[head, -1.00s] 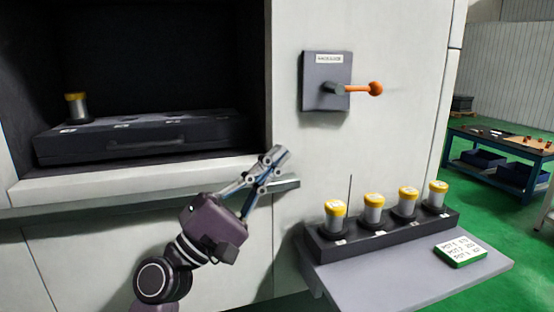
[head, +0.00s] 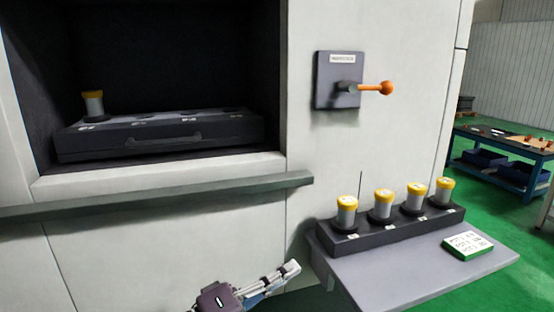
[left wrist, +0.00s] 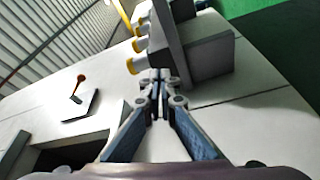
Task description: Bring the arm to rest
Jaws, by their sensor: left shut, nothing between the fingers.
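My left gripper (head: 290,268) is low in the head view, in front of the pale machine wall and left of the grey shelf. It is below the ledge of the dark opening. In the left wrist view its fingers (left wrist: 160,78) are together and hold nothing. They point towards the shelf side, apart from the pots as far as I can tell. My right gripper is not in view.
The shelf (head: 400,275) carries a dark rack (head: 345,243) with several yellow-capped pots and a green-edged card (head: 467,246). One capped pot (head: 93,104) stands on the dark tray (head: 160,147) inside the opening. An orange-knobbed lever (head: 386,88) sticks out from the wall.

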